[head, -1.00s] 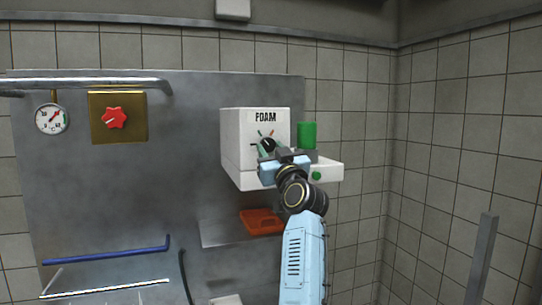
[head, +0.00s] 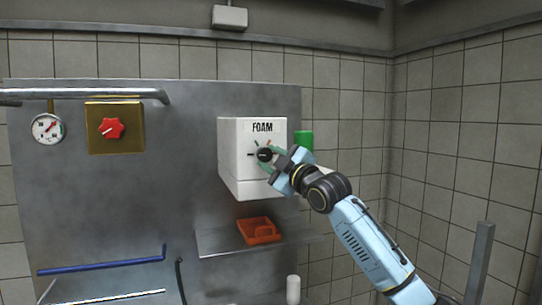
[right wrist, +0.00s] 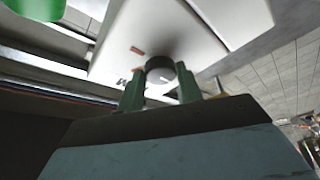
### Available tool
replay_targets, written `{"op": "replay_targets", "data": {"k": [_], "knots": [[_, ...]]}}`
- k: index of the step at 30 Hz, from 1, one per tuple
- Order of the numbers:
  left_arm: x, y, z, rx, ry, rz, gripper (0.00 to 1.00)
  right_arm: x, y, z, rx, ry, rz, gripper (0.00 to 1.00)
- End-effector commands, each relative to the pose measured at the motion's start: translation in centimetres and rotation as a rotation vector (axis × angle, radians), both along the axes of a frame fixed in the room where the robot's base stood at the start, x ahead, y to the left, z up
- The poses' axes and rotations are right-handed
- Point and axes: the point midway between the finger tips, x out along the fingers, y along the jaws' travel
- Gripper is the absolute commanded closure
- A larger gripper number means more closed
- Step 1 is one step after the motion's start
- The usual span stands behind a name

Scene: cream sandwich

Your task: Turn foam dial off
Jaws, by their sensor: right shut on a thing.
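The white foam box (head: 230,160) is mounted on the steel wall panel, with the label FOAM at its top front. Its round black dial (head: 264,155) sits below the label, with small coloured marks around it. The dial also shows in the right wrist view (right wrist: 160,70), with a pale pointer line on its face. My right gripper (head: 272,158) reaches in from the right and is shut on the dial; its two green fingers (right wrist: 160,84) lie on either side of it. Exactly which mark the pointer faces cannot be told. My left gripper is not in view.
A green cylinder (head: 304,140) stands at the box's right side. A red knob (head: 111,128) on a brass plate and a gauge (head: 47,128) are at the left. An orange tray (head: 259,231) lies on the steel shelf (head: 215,241) below the box.

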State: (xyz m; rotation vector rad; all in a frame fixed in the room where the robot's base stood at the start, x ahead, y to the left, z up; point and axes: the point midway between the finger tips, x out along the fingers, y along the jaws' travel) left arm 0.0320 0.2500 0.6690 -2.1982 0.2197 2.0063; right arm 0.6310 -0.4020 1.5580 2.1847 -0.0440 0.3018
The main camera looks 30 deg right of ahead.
Motion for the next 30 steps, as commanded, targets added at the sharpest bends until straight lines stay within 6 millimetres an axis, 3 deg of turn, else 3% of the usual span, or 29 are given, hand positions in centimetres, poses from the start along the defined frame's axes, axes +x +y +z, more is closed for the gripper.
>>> {"op": "replay_targets", "data": {"k": [21, 22, 27, 30], "knots": [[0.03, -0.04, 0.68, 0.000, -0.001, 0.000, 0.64, 0.02, 0.06, -0.03, -0.081, 0.020, 0.002, 0.87], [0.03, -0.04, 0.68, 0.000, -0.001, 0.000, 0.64, 0.02, 0.06, -0.03, -0.081, 0.020, 0.002, 0.63], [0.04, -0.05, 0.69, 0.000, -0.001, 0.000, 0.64, 0.00, 0.04, 0.02, -0.080, 0.019, 0.001, 0.43], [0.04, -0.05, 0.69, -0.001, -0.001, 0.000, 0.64, 0.00, 0.02, 0.05, -0.080, 0.018, 0.001, 0.43]]}}
